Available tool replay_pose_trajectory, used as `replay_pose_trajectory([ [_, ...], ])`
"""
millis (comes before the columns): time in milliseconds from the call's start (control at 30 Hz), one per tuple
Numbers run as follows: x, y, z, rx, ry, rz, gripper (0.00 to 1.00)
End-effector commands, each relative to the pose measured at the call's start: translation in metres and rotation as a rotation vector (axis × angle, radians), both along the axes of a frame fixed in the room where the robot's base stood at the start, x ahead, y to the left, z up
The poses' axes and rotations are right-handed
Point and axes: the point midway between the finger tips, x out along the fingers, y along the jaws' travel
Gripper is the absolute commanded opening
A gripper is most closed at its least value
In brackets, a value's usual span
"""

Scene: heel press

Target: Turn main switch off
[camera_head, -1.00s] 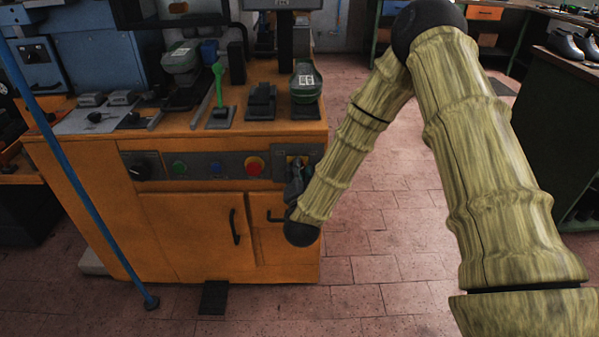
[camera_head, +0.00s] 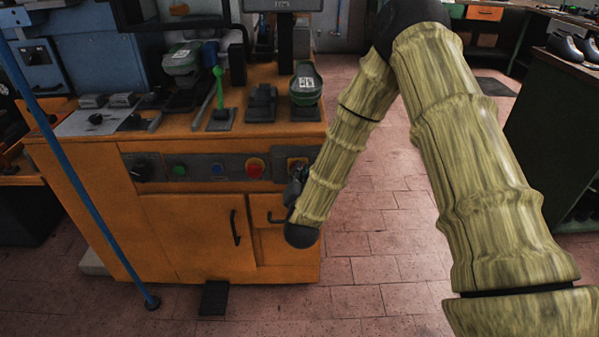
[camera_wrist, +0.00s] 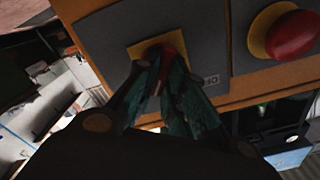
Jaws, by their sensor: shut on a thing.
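The main switch (camera_wrist: 152,52) is a red knob on a yellow plate, on a grey panel at the right end of the orange machine's front. In the wrist view my gripper (camera_wrist: 165,68) has its fingers around the red knob, shut on it. The fingers hide part of the knob and some of the marking beside it. In the head view my gripper (camera_head: 295,182) is at the panel's right end and covers most of the switch. The switch's yellow plate (camera_head: 297,162) shows just above it.
A red emergency button (camera_head: 255,168) with a yellow ring sits left of the switch; it also shows in the wrist view (camera_wrist: 291,35). Blue (camera_head: 217,170) and green (camera_head: 180,170) buttons and a black knob (camera_head: 140,170) lie further left. A cabinet handle (camera_head: 235,228) is below. The floor at right is clear.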

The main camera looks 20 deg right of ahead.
Motion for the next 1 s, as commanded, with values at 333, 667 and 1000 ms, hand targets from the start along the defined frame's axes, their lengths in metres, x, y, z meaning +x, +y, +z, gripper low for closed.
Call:
replay_pose_trajectory([
  [333,0.0001,0.0020,0.0024,-0.309,0.089,0.001,0.00],
  [667,0.0006,0.0044,0.0021,-0.611,0.175,0.002,0.00],
  [1000,0.0008,0.0065,0.0005,-0.921,0.265,0.002,0.00],
])
